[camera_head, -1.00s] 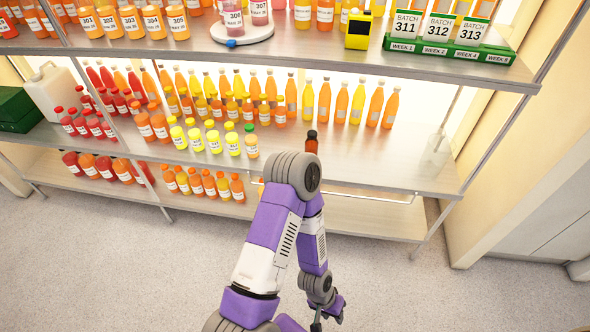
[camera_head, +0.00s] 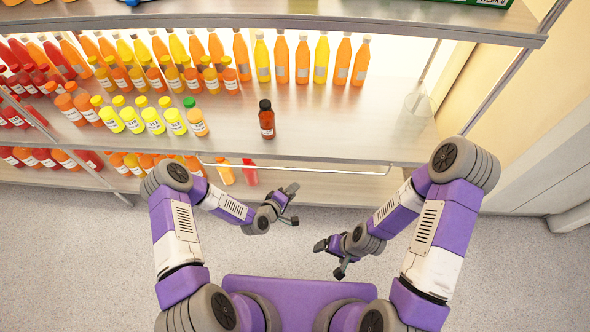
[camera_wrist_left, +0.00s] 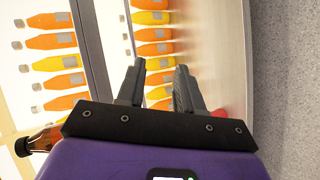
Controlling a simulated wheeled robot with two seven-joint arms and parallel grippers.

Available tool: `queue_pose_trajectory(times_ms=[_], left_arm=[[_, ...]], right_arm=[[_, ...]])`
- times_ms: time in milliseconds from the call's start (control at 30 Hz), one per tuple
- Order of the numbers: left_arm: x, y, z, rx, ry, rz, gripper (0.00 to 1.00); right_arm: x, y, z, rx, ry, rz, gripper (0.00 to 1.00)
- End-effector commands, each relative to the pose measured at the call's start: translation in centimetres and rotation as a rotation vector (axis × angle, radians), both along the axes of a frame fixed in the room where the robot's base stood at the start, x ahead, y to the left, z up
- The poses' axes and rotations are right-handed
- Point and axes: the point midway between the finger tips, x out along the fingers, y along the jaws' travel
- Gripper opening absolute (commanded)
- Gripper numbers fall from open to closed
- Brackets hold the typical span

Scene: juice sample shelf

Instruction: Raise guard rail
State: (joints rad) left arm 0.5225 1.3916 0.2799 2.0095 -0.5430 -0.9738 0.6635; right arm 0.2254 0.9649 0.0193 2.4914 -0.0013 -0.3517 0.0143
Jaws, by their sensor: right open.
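The guard rail (camera_head: 300,168) is a thin pale bar along the front of the middle shelf (camera_head: 350,135). It sits low, at or just below the shelf's front edge, with its right end near my right forearm. My left gripper (camera_head: 290,205) is in front of the rail and below it in the picture, apart from it. Its two fingers are apart and empty in the left wrist view (camera_wrist_left: 161,75). My right gripper (camera_head: 329,260) is lower and further right, open, empty and clear of the rail.
A dark red bottle with a black cap (camera_head: 266,120) stands alone near the shelf front. Rows of juice bottles (camera_head: 173,120) fill the left and back. The shelf's right part is bare. A lower shelf (camera_head: 330,188) lies beneath, with grey floor in front.

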Motion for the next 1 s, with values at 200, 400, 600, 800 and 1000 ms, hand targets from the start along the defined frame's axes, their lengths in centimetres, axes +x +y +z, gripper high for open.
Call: queue_pose_trajectory(times_ms=[200,400,600,800,1000], left_arm=[[4.3,1.2,0.1,-0.250,-0.159,0.197,0.36],[6.8,0.4,0.0,-0.272,-0.177,0.209,0.36],[9.6,-0.8,-0.7,-0.269,-0.175,0.209,0.36],[11.1,-1.5,-1.0,-0.268,-0.171,0.208,0.36],[11.3,-1.5,-0.9,-0.268,-0.170,0.209,0.36]], right_arm=[[0.0,0.0,-1.7,0.000,-0.001,0.001,0.90],[0.1,0.0,-2.5,0.000,-0.002,0.000,0.90],[0.1,0.0,-3.5,0.000,-0.002,0.000,0.90],[0.1,0.0,-4.0,0.000,-0.002,0.000,0.90],[0.1,0.0,-4.0,0.000,-0.002,0.000,0.90]])
